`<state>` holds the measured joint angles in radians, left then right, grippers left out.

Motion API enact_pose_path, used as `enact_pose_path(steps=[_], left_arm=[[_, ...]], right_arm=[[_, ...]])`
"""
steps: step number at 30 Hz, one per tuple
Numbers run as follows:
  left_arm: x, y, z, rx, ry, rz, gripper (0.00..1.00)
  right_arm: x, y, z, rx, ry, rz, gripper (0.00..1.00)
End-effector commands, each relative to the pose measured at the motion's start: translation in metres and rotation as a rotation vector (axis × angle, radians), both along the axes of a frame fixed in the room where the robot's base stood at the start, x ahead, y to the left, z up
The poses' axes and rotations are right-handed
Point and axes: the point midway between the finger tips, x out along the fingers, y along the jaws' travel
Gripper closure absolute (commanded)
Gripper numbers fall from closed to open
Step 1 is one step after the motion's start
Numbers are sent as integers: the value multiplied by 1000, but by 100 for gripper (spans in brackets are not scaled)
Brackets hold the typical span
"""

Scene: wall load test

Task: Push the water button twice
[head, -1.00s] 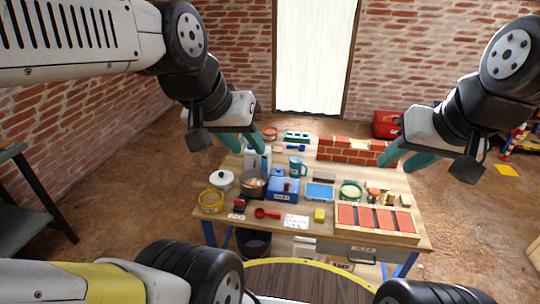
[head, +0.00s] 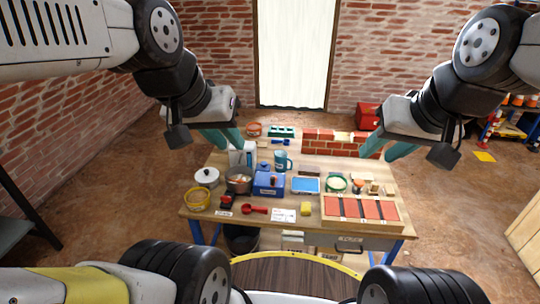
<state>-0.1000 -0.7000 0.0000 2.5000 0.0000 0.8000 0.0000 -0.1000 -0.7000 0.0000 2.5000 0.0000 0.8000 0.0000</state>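A small red button on a dark base (head: 227,201) sits near the front left of the workbench (head: 325,236), with a small white label (head: 223,212) in front of it. The label is too small to read, so I cannot tell if this is the water button. A blue device (head: 268,184) stands to its right at mid-bench. My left gripper (head: 226,138) hangs above the back left of the bench, its teal fingers apart and empty. My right gripper (head: 388,146) hangs by the back right, near the brick wall piece, open and empty. Neither touches the red button.
A pot (head: 239,179), a white lidded pot (head: 206,177), a yellow-rimmed bowl (head: 198,198), a red scoop (head: 254,209) and a yellow block (head: 306,209) crowd around the button. A small brick wall (head: 325,142) stands at the back, a tray of red panels (head: 360,209) at front right.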

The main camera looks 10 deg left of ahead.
Motion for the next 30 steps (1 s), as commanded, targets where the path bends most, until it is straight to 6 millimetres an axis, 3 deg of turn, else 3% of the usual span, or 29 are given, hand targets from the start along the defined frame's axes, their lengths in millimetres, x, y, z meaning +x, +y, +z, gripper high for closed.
enact_pose_path(steps=[1, 3, 30], left_arm=[[0, 0, 0, 0, 0, 0, 89], [0, 0, 0, 0, 0, 0, 100], [0, 0, 0, 0, 0, 0, 100]], right_arm=[[0, 0, 0, 0, 0, 0, 64], [0, 0, 0, 0, 0, 0, 64], [0, 0, 0, 0, 0, 0, 64]])
